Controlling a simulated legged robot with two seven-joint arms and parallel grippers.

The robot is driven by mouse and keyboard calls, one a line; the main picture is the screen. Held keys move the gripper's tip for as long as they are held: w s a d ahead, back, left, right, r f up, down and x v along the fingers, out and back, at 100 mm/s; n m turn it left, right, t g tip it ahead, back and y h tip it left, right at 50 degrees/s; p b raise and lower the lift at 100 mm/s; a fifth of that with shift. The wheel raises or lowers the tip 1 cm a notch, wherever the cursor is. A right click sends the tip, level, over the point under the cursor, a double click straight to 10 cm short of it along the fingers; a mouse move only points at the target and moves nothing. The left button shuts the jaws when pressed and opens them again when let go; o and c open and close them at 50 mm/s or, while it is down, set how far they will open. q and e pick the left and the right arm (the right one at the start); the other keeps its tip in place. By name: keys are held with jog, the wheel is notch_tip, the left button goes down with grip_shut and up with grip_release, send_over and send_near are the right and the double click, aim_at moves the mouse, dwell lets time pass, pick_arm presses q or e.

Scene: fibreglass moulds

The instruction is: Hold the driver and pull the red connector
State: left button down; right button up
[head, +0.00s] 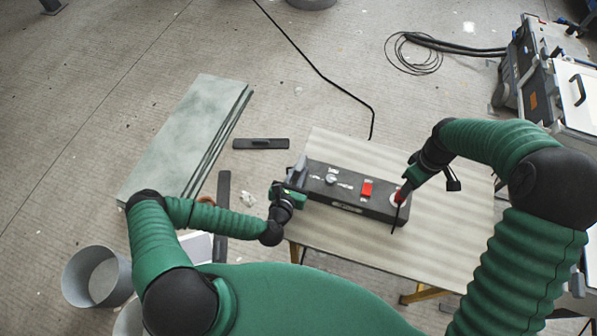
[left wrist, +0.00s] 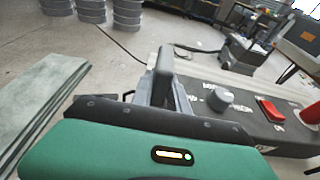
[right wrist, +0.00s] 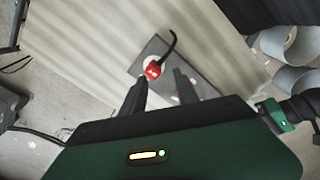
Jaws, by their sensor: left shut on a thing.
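My left gripper (head: 297,175) is shut on the driver's left end; the exact contact is partly hidden in the left wrist view. The red connector (right wrist: 153,70) sits at the driver's right end on a pale round socket, with a short curved black cable. My right gripper (right wrist: 160,84) is open above that end. The connector shows just beyond its fingertips, nearer the left finger in the right wrist view.
The driver lies on a pale striped wooden table (head: 440,235). Grey-green panels (head: 185,135) and a black flat piece (head: 261,144) lie left of it. A black cable runs across the floor behind. Cases (head: 560,90) stand at the right. The table's front is clear.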

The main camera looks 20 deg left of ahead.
aim_at(400, 197)
jog(key=shift+o, duration=1.6)
jog(key=shift+f+n, duration=0.15)
jog(key=shift+n, duration=0.35)
jog(key=n, duration=0.6)
jog(key=f+n, duration=0.1)
jog(key=n, duration=0.6)
jog(key=w+f+n, duration=0.1)
jog(key=n, duration=0.5)
jog(key=shift+f+n, duration=0.2)
jog(key=shift+n, duration=0.1)
jog(key=n, duration=0.2)
jog(key=w+n, duration=0.1)
jog(key=n, duration=0.1)
jog(key=shift+w+r+n, duration=0.15)
jog(key=shift+r+n, duration=0.05)
jog(key=shift+n, duration=0.2)
